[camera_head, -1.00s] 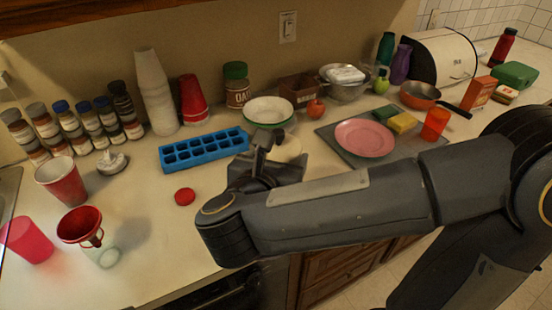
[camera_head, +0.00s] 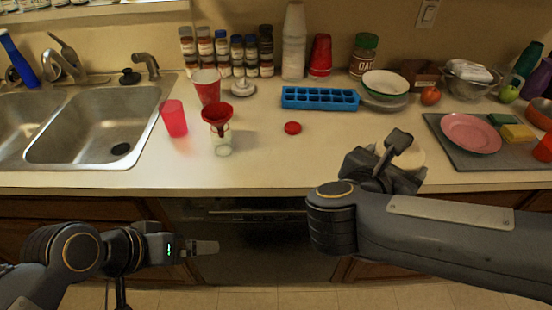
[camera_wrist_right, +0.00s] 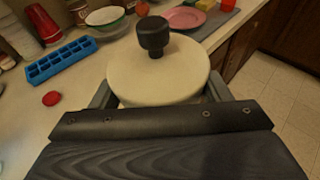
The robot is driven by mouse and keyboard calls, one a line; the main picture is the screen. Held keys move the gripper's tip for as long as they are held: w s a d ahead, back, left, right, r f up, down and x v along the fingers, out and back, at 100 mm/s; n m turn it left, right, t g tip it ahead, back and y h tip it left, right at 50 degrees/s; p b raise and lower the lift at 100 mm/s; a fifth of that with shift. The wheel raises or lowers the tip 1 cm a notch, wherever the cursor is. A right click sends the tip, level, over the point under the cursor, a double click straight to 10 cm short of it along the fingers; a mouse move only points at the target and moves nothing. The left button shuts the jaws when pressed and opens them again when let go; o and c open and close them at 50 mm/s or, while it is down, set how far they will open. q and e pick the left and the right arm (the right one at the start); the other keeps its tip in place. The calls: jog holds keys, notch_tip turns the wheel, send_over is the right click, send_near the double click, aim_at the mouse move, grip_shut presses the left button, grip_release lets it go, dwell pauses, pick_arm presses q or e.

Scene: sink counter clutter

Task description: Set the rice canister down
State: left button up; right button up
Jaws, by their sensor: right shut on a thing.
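The rice canister shows mainly as a round cream lid (camera_wrist_right: 160,78) with a black knob (camera_wrist_right: 153,34) in the right wrist view. My right gripper (camera_wrist_right: 158,96) is shut on it, a finger at each side below the lid. In the head view the right gripper (camera_head: 392,165) is at the counter's front edge, and part of the cream canister (camera_head: 410,157) shows behind it. The canister's body is mostly hidden, and I cannot tell whether its base touches the counter. My left gripper (camera_head: 207,248) is low in front of the cabinets, away from the canister; its jaw opening is unclear.
Counter (camera_head: 300,165) is clear left of the right gripper, around a red lid (camera_head: 292,128). A glass jar with a red funnel (camera_head: 217,113), blue ice tray (camera_head: 320,98), stacked bowls (camera_head: 385,84) and a grey mat with a pink plate (camera_head: 470,133) surround this space.

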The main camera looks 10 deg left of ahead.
jog(key=w+d+f+n+t+y, duration=0.1)
jog(key=w+f+n+y, duration=0.1)
jog(key=f, duration=0.8)
jog(key=w+d+f+n+y, duration=0.2)
jog(key=f+y, duration=0.1)
jog(key=f, duration=0.7)
jog(key=w+d+f+n+t+y, duration=0.1)
jog(key=w+f+n+y, duration=0.1)
jog(key=f, duration=0.9)
jog(key=shift+w+d+n+t+y, duration=0.35)
jog(key=shift+n+y, duration=0.25)
jog(key=shift+y, duration=0.2)
